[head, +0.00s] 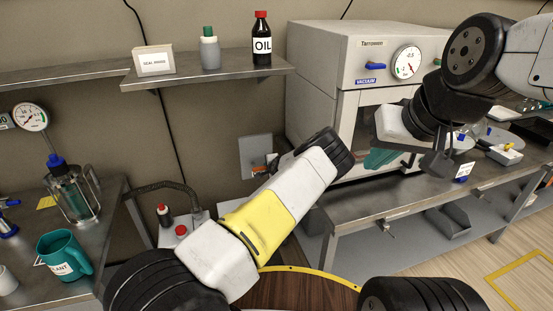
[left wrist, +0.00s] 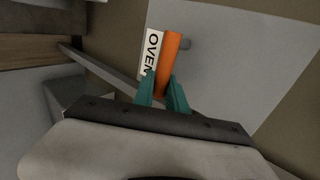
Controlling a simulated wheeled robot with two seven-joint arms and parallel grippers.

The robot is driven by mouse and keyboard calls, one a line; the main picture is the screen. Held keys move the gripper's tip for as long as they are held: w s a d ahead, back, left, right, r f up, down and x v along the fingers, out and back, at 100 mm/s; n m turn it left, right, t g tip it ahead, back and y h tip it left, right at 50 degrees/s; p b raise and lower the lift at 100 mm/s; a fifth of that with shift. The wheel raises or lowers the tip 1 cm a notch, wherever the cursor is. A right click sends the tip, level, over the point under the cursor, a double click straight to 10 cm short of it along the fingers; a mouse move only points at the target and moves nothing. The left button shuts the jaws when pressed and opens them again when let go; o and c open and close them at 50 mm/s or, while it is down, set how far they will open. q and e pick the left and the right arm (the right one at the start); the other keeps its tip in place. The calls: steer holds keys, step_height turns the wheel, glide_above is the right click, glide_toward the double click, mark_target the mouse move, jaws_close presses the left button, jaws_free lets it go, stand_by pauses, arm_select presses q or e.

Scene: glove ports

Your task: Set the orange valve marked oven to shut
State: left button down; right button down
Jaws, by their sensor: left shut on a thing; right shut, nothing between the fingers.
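The orange valve handle (left wrist: 172,58) stands beside a white label reading OVEN (left wrist: 151,52) on a grey wall panel in the left wrist view. My left gripper (left wrist: 163,93) has its teal fingertips shut on the near end of the handle. In the head view only a bit of orange (head: 260,171) shows at the grey wall panel (head: 254,147); my left arm hides most of the left gripper and the valve. My right gripper (head: 437,165) is shut and empty, in front of the white oven on the right.
The white vacuum oven (head: 320,62) with a gauge and blue handle stands on a steel bench (head: 345,207). A shelf (head: 213,78) with an oil bottle (head: 262,40) hangs above. A glass vessel (head: 72,194) and teal jug (head: 64,256) stand on the left bench.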

arm_select(q)
steer(key=shift+d, duration=0.1)
stand_by(0.3)
steer(key=c, duration=1.4)
jaws_free()
steer(key=shift+o, duration=0.2)
